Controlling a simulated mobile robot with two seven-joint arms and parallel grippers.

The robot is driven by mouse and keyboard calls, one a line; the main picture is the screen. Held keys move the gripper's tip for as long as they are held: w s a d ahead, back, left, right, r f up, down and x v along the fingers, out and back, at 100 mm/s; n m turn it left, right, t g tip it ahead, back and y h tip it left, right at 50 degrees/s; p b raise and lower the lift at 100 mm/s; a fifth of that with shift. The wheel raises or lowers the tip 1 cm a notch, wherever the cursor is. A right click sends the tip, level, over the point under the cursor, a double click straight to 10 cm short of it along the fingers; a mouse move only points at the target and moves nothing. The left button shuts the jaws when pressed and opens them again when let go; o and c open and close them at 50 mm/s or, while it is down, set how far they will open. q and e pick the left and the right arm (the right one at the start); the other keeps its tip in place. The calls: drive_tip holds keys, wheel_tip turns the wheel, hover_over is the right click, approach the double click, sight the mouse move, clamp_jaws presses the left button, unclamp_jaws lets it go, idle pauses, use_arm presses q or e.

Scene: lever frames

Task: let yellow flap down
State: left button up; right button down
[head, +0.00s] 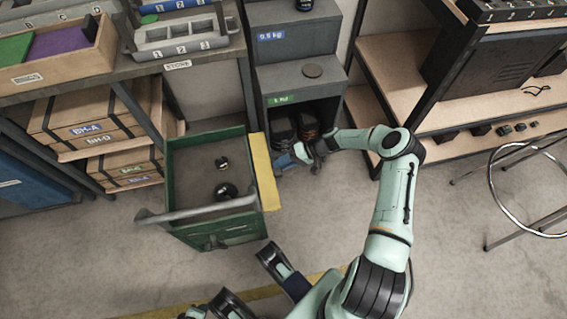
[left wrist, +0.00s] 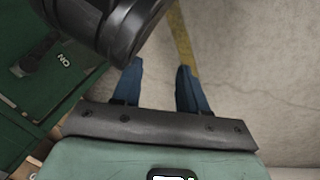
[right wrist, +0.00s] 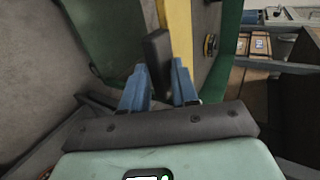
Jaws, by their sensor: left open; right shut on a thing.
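The yellow flap (head: 264,172) runs along the right edge of a green open box (head: 181,225). Its exact tilt is hard to tell from above. My right gripper (head: 293,161) is beside the flap's right side. In the right wrist view, its blue fingers (right wrist: 160,72) are shut on a dark grip piece (right wrist: 158,48) right against the yellow flap (right wrist: 178,22). Whether that piece is fixed to the flap is partly hidden. My left gripper (left wrist: 158,68) is open and empty, over the floor in front of the green box.
Two dark round things lie in the box, one being a black ball (head: 226,191). A grey bar (head: 196,210) crosses its front. A grey stepped cabinet (head: 300,80) stands behind. A stool (head: 530,190) is at right. Floor between box and stool is clear apart from my arm.

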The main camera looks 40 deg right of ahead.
drive_tip(key=c, duration=1.1)
unclamp_jaws()
drive_tip(key=shift+s+a+f, duration=0.15)
drive_tip(key=shift+a+f, duration=0.25)
drive_tip(key=shift+f, duration=0.1)
drive_tip(key=shift+c, duration=0.2)
use_arm(q)
drive_tip(key=shift+w+f, duration=0.1)
use_arm(e)
drive_tip(key=shift+o, duration=0.5)
drive_tip(key=shift+d+r, duration=0.1)
drive_tip(key=shift+d, duration=0.05)
use_arm(q)
drive_tip(key=shift+t, duration=0.5)
drive_tip(key=w+r, duration=0.1)
drive_tip(key=r+p, duration=0.1)
drive_tip(key=w+d+r+p, duration=0.1)
drive_tip(key=r, duration=0.1)
drive_tip(key=shift+w, duration=0.3)
use_arm(e)
drive_tip(key=v, duration=1.3)
use_arm(q)
drive_tip(key=shift+f, duration=0.1)
use_arm(e)
drive_tip(key=shift+r, duration=0.1)
